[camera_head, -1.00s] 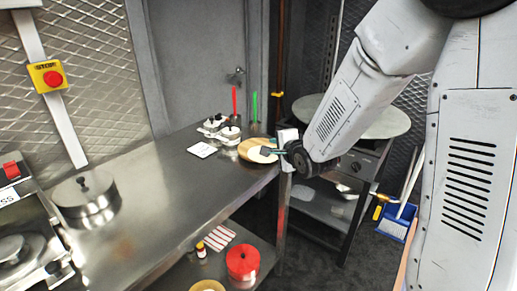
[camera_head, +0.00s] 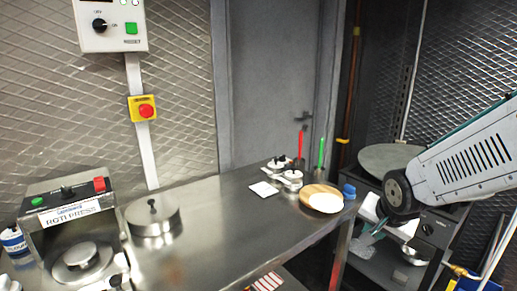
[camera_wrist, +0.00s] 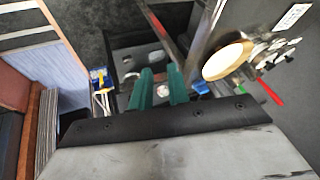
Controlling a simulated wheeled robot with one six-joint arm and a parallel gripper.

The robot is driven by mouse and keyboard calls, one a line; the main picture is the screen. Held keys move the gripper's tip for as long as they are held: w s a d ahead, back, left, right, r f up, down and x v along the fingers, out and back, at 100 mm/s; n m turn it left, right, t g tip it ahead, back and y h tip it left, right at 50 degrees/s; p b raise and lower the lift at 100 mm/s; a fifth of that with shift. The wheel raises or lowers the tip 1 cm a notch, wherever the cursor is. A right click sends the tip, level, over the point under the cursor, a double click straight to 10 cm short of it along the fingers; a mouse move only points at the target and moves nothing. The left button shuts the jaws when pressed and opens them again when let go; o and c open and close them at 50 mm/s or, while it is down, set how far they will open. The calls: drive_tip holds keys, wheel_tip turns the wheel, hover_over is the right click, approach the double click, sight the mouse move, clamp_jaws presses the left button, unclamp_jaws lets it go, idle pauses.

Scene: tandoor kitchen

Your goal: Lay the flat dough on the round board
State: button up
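The flat dough (camera_head: 325,202) is a pale round sheet lying on the round wooden board (camera_head: 306,191), at the far right end of the steel bench. In the wrist view the dough (camera_wrist: 222,61) covers most of the board, with a tan rim (camera_wrist: 247,48) showing around it. My gripper (camera_head: 366,242) is to the right of the board, off the bench's end and apart from board and dough. In the wrist view its two green fingers (camera_wrist: 160,88) stand apart with nothing between them.
Lidded pots (camera_head: 291,178), a white card (camera_head: 264,189) and a small blue item (camera_head: 349,190) are near the board. A roti press (camera_head: 70,225) and a steel lidded pan (camera_head: 153,217) stand at left. A round griddle (camera_head: 385,157) is behind my arm. The middle bench is clear.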

drive_tip(key=s+a+r+n+g, duration=0.1)
drive_tip(key=s+r+n, duration=0.3)
drive_tip(key=s, duration=0.7)
drive_tip(key=s+a+r+n+g, duration=0.1)
drive_tip(key=s+r+n+g, duration=0.2)
drive_tip(key=s, duration=0.9)
wheel_tip(320, 180, up, 2)
drive_tip(key=shift+s+r+n+g+y, duration=0.15)
drive_tip(key=shift+s+n+g+y, duration=0.15)
drive_tip(key=shift+n+y, duration=0.15)
drive_tip(key=shift+a, duration=0.15)
